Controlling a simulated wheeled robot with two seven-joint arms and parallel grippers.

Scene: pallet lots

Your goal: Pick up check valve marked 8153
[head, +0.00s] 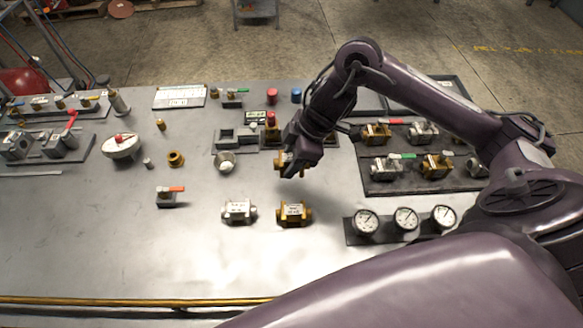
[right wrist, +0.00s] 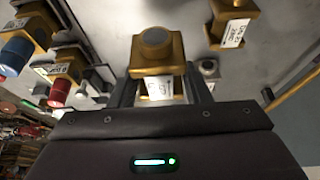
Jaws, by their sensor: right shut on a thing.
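My right gripper (head: 294,168) is shut on a brass check valve (head: 283,162), which the fingers partly cover in the head view. In the right wrist view the same brass valve (right wrist: 156,48) sits between the fingers of the right gripper (right wrist: 160,88), its round end towards the camera. Its white label is partly hidden and I cannot read the full number. A silver valve (head: 238,210) and another brass valve (head: 294,213) with white labels stand on the table nearer to me. That second brass valve also shows in the right wrist view (right wrist: 228,22). My left gripper is not in view.
The grey table (head: 110,230) is clear at front left. A dark tray (head: 375,185) with several valves lies to the right. Three gauges (head: 405,218) stand in front of it. A small red-handled valve (head: 168,196) and a brass fitting (head: 176,158) stand left of the gripper.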

